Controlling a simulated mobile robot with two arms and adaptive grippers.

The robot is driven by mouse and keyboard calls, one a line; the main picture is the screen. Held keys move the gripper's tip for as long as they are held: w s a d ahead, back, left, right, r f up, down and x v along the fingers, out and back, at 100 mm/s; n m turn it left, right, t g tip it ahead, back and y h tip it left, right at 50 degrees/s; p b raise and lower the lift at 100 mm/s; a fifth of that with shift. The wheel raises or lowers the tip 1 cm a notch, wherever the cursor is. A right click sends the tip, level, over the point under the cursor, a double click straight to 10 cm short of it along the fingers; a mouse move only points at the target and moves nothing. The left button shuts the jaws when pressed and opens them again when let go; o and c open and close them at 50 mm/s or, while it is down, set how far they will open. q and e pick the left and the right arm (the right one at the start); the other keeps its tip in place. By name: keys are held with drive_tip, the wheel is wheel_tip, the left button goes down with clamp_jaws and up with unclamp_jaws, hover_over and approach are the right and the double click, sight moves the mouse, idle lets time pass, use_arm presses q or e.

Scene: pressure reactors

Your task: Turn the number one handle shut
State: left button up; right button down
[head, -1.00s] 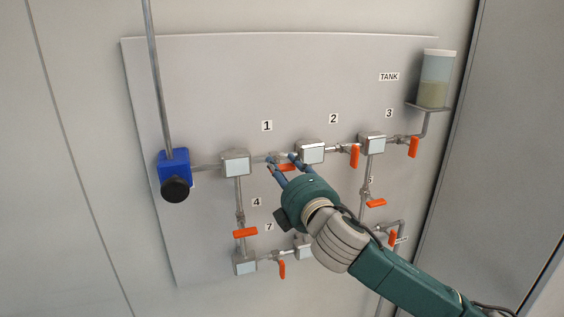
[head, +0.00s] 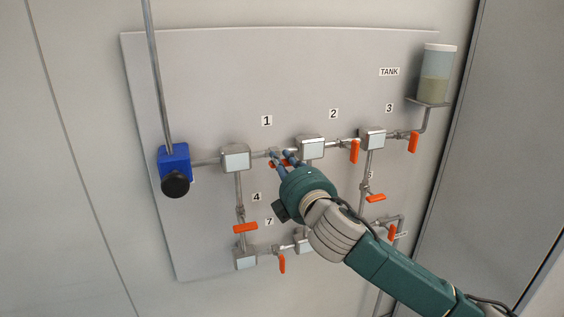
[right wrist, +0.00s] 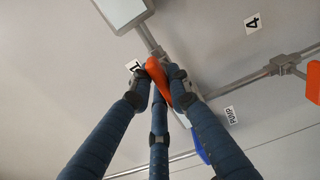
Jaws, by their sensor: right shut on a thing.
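The number one handle (head: 274,163) is orange and sits on the pipe just below the "1" label (head: 267,121), between two square grey boxes. My right gripper (head: 281,154) is at this handle, reaching in from the lower right. In the right wrist view the handle (right wrist: 158,78) stands between the blue fingertips (right wrist: 160,88), which are shut on it. There it slants roughly along its pipe; its exact angle is hard to tell. The fingers hide part of the handle and its valve. My left gripper is in neither view.
Other orange handles are nearby: number two (head: 354,151), number three (head: 413,142) and number four (head: 245,228). A blue pump (head: 174,163) with a black knob is at the left, and a tank (head: 435,73) at the upper right.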

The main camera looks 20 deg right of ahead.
drive_tip(key=m, duration=0.4)
drive_tip(key=shift+f, duration=0.15)
drive_tip(key=m, duration=0.4)
drive_tip(key=shift+d+m+p, duration=0.1)
drive_tip(key=shift+m+p, duration=0.2)
drive_tip(key=shift+m, duration=0.1)
drive_tip(key=m+p, duration=0.1)
drive_tip(key=m, duration=0.2)
drive_tip(key=shift+m, duration=0.4)
drive_tip(key=m, duration=0.2)
drive_tip(key=m+p, duration=0.1)
drive_tip(key=m, duration=0.1)
drive_tip(key=shift+d+f+m, duration=0.1)
drive_tip(key=shift+f+m, duration=0.1)
drive_tip(key=shift+m, duration=0.2)
drive_tip(key=shift+p, duration=0.3)
